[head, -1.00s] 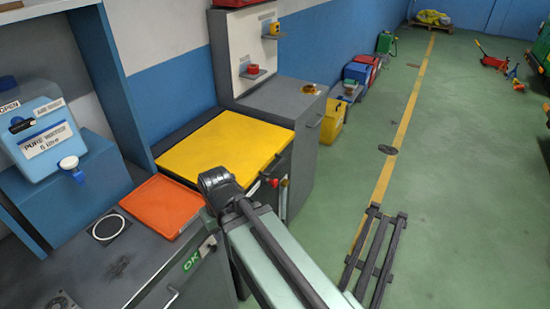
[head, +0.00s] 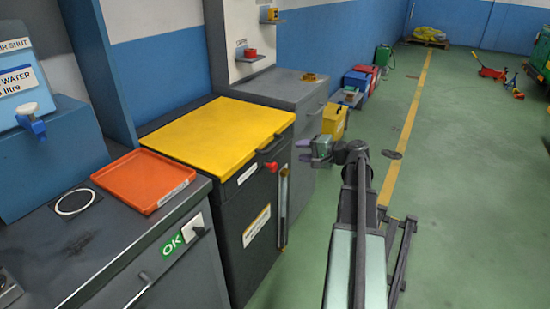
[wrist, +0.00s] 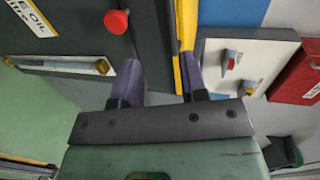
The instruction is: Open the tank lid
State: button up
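The tank is a dark cabinet (head: 235,215) with a flat yellow lid (head: 215,135) lying closed on top. A dark handle (head: 281,139) runs along the lid's right edge, and a red knob (head: 268,168) sits below it. My gripper (head: 306,150) is in the air to the right of the lid, apart from it. In the wrist view my gripper (wrist: 160,75) has its two purple fingers spread, with nothing clearly held between them. The yellow lid edge (wrist: 186,40) and red knob (wrist: 116,21) show beyond the fingers; the right finger overlaps the lid edge in view.
A grey cabinet (head: 270,90) stands behind the tank. A yellow container (head: 335,120) is on the floor beyond. Green floor to the right is mostly free.

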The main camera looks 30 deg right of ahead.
aim_at(277, 145)
jog(key=shift+t, duration=0.3)
jog(key=x, duration=0.3)
jog(key=b+x, duration=0.1)
jog(key=x, duration=0.3)
jog(key=r+b+x, duration=0.1)
jog(key=x, duration=0.3)
jog(key=shift+c, duration=0.5)
grip_shut()
jog(key=shift+r, duration=0.1)
